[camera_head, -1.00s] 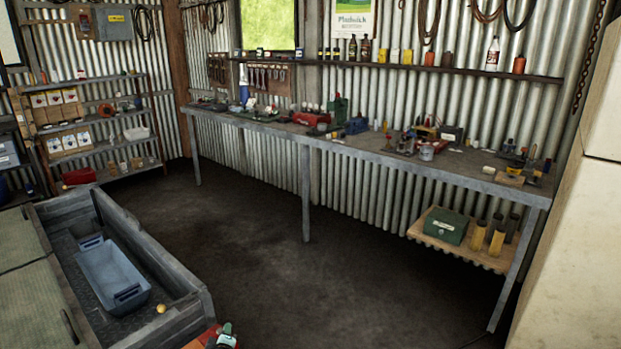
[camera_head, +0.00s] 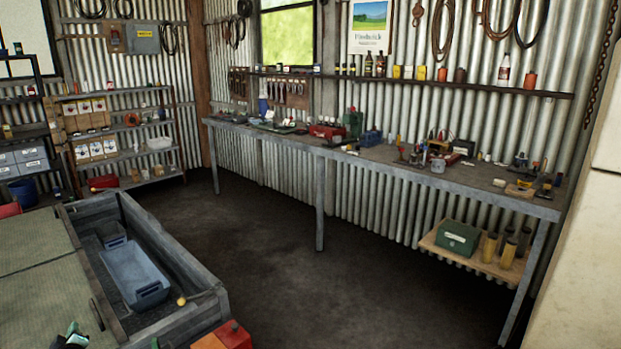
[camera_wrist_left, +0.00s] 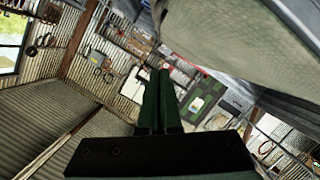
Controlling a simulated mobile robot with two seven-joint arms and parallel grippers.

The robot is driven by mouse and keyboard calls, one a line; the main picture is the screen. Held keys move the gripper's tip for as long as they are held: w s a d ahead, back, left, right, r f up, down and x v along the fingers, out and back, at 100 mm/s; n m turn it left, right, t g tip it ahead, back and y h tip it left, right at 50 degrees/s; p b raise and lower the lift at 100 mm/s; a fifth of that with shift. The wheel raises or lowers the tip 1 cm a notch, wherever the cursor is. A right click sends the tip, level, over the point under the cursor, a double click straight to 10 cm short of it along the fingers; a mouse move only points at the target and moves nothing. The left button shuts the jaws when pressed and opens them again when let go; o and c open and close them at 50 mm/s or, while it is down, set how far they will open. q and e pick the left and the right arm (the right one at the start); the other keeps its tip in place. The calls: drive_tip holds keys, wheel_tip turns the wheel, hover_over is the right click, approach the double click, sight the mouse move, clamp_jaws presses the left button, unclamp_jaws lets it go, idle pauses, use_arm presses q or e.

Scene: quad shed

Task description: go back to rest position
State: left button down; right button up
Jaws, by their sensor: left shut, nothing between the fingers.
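My left gripper (camera_head: 72,338) shows only as a small dark green piece at the bottom left edge of the head view, in front of the grey bench or trailer top. In the left wrist view its two dark green fingers (camera_wrist_left: 158,75) lie together, shut, with nothing between them. The wrist view is tilted and looks past the fingers at corrugated walls and shelves. My right gripper does not show clearly in either view.
A grey trailer-like box (camera_head: 172,245) holding a blue tray (camera_head: 135,268) stands at the left. A red and orange object (camera_head: 232,336) is at the bottom. A long workbench (camera_head: 440,180) with tools runs along the wall. The dark floor (camera_head: 300,285) between is clear.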

use_arm(q)
drive_tip(key=s+a+r+y, duration=0.2)
drive_tip(key=s+a+r, duration=0.35)
drive_tip(key=a, duration=0.55)
drive_tip(key=s+d+f+m+h, duration=0.3)
drive_tip(key=d+f+m, duration=0.25)
drive_tip(key=d, duration=0.35)
drive_tip(key=s+d+f+m+h, duration=0.4)
drive_tip(key=d+m, duration=0.2)
drive_tip(key=d, duration=0.3)
drive_tip(key=s+d+f+m+h, duration=0.3)
drive_tip(key=d+f+m, duration=0.25)
drive_tip(key=d, duration=0.35)
drive_tip(key=s+d+f+m+g+h, duration=0.1)
drive_tip(key=s+d+m+g+h, duration=0.15)
drive_tip(key=s+d, duration=0.7)
drive_tip(key=s+d+f+m+g+h, duration=0.1)
drive_tip(key=s+d+f+m, duration=0.15)
drive_tip(key=s+d, duration=0.65)
drive_tip(key=w+d+n+t+b, duration=0.1)
drive_tip(key=d+n, duration=0.3)
drive_tip(key=d, duration=0.7)
drive_tip(key=shift+w+d+f+h+b, duration=0.3)
drive_tip(key=shift+w+h+b, duration=0.1)
drive_tip(key=shift+w, duration=0.25)
